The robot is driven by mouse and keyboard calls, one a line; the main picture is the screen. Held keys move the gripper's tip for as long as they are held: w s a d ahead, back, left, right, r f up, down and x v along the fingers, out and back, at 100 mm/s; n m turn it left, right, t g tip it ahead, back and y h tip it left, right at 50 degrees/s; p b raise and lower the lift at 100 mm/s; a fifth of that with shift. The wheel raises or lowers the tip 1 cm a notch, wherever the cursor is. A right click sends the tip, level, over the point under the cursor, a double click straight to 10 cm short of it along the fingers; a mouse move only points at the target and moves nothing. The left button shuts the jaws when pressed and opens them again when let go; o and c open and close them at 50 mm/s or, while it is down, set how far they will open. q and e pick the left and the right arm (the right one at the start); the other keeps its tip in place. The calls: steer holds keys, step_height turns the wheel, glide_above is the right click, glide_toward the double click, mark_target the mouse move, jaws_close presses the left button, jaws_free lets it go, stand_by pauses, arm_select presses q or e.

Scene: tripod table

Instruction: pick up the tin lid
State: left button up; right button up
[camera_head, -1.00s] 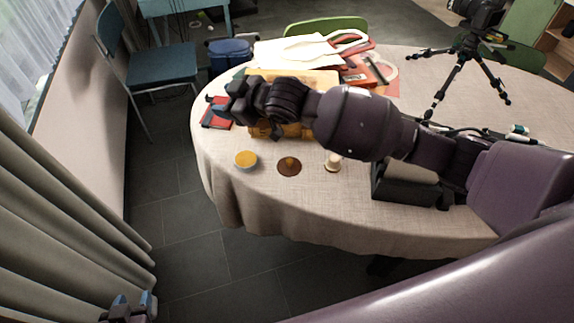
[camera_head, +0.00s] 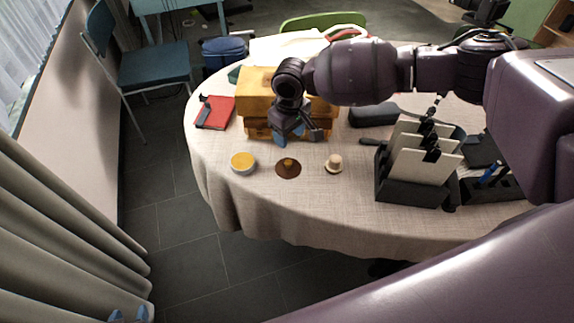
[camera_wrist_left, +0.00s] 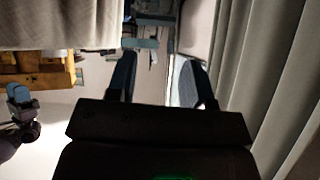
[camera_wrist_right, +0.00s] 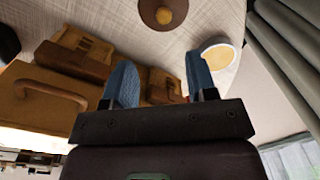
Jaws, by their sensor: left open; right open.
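The tin lid appears to be the dark brown disc with a small knob (camera_head: 288,168), lying flat on the table near its front edge. It also shows at the top of the right wrist view (camera_wrist_right: 163,12). A round tin with a yellow-orange top (camera_head: 243,163) stands just left of it; its pale rim shows in the right wrist view (camera_wrist_right: 218,56). My right gripper (camera_head: 298,138) is open and empty, pointing down just behind the disc, in front of the wooden box. My left gripper (camera_head: 129,316) is open and empty, low at the bottom left, away from the table.
A small cream knobbed piece (camera_head: 333,163) is right of the disc. A black rack with pale panels (camera_head: 415,187) stands further right. A red book (camera_head: 215,112) lies at left. The table's front edge is clear.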

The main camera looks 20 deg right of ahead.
steer(key=shift+s+d+f, duration=0.15)
steer(key=shift+s+f, duration=0.05)
steer(key=shift+s, duration=0.05)
steer(key=b, duration=0.1)
glide_above(288, 162)
steer(key=f, duration=0.4)
steer(key=shift+w+d+f, duration=0.25)
steer(key=shift+d+f, duration=0.05)
steer(key=shift+d, duration=0.1)
steer(key=shift+f, duration=0.5)
steer(key=f, duration=0.3)
steer(key=f+b, duration=0.1)
steer(key=shift+s+a+f, duration=0.2)
steer(key=shift+a+f, duration=0.15)
steer(key=shift+f, duration=0.05)
